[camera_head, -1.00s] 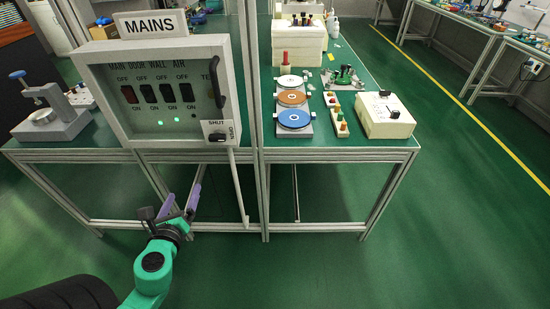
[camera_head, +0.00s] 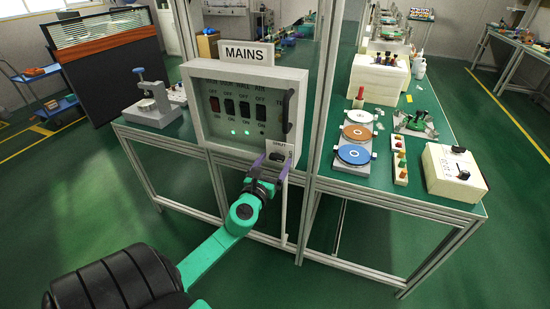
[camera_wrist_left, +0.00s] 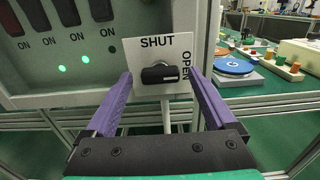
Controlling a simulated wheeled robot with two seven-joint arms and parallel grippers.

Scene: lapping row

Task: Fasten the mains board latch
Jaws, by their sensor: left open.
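The mains board (camera_head: 244,100) is a pale box with a MAINS sign on top, several dark switches and two lit green lamps. Its latch is a black knob (camera_wrist_left: 160,74) lying horizontally on a white plate (camera_wrist_left: 148,48) marked SHUT above and OPEN down the right side. My left gripper (camera_head: 270,164) is in front of the plate at the board's lower right. In the left wrist view its purple fingers (camera_wrist_left: 160,85) are open, one on each side of the knob, with gaps to it. My right gripper is in neither view.
A black handle (camera_head: 289,111) stands on the board's right side. A metal post (camera_head: 322,120) rises just right of it. Coloured discs (camera_head: 354,154) and a cream box (camera_head: 452,172) lie on the green bench to the right. A grey press (camera_head: 152,108) stands left.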

